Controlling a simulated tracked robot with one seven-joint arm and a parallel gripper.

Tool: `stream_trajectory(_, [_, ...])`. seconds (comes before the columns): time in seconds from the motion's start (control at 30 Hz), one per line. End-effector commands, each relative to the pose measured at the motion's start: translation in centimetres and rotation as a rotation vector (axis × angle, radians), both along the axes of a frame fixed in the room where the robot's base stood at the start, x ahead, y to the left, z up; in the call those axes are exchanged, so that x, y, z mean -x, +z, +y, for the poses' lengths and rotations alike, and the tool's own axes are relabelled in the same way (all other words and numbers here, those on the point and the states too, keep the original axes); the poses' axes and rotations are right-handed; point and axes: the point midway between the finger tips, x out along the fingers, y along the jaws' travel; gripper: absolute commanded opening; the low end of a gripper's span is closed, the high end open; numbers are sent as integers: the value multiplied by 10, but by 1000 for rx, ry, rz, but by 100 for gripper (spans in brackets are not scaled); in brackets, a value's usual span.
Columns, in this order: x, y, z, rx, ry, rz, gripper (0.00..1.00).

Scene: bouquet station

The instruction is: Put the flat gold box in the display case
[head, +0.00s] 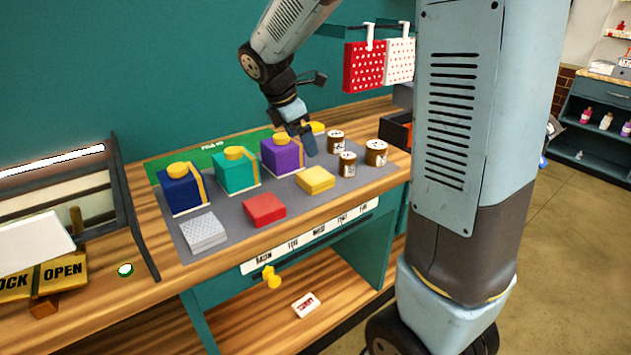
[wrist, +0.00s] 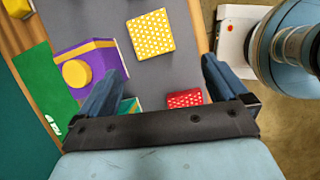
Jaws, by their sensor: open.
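The flat gold box (head: 315,179), yellow with a white pattern in the wrist view (wrist: 151,35), lies on the grey mat at the counter's front. My gripper (head: 303,140) is open and empty above the mat, behind the gold box, near the purple box. In the wrist view the gold box is ahead of my open fingers (wrist: 157,76), apart from them. A dark-framed case with a lit strip (head: 137,222), seemingly the display case, stands at the far left; its inside is only partly visible.
Blue (head: 181,192), teal (head: 236,173) and purple (head: 282,157) boxes with yellow tops stand on the grey mat (head: 228,207). Flat silver (head: 203,232) and red (head: 264,209) boxes lie in front. Several brown jars (head: 376,153) stand right. An OPEN sign (head: 64,268) is near the case.

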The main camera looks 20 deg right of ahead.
Motion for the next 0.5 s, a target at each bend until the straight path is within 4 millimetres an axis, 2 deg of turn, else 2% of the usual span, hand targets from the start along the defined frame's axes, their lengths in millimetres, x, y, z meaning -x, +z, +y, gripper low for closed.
stream_trajectory(0.1, [-12,-10,6,32,80,40,100])
stream_trajectory(0.23, [-17,-17,7,47,118,59,100])
stream_trajectory(0.5, [-22,-55,-8,50,121,64,100])
